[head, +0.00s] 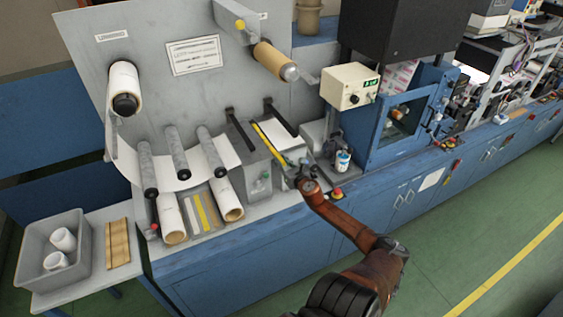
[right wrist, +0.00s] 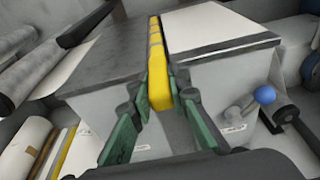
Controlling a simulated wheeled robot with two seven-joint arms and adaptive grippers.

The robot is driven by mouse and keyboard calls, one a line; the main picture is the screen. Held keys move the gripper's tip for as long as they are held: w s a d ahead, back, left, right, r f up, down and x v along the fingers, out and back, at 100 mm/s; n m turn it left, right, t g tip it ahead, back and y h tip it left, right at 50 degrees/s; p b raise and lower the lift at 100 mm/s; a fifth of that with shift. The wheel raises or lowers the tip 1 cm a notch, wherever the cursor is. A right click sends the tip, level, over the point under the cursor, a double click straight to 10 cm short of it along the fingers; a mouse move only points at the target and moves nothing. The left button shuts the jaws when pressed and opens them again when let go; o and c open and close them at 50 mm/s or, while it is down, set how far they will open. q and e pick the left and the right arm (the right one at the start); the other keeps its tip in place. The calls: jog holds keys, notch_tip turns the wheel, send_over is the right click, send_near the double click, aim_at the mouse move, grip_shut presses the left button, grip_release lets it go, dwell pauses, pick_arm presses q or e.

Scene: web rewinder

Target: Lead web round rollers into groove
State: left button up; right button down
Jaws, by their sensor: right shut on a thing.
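The white web hangs from a roll (head: 125,82) at the upper left of the grey panel. A curved white length (head: 170,178) shows behind and below several grey rollers (head: 178,155). A grey block (head: 248,150) to their right carries a yellow bar (head: 262,142), with a white surface beside it. In the right wrist view the yellow bar (right wrist: 158,75) lies along the gap between the block's dark and white tops. My right gripper (right wrist: 160,108) is shut on the bar's near end, one green finger on each side. The groove beneath is hidden. My left gripper is out of view.
A brown core (head: 274,60) sits on a shaft at the upper right of the panel. Loose rolls (head: 172,218) lie on the bench front. A control box (head: 350,86) and blue cabinet (head: 395,120) stand right. A grey bin (head: 55,250) is at lower left.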

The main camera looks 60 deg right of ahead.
jog(key=shift+r, duration=0.1)
jog(key=c, duration=1.7)
grip_release()
jog(key=shift+c, duration=0.2)
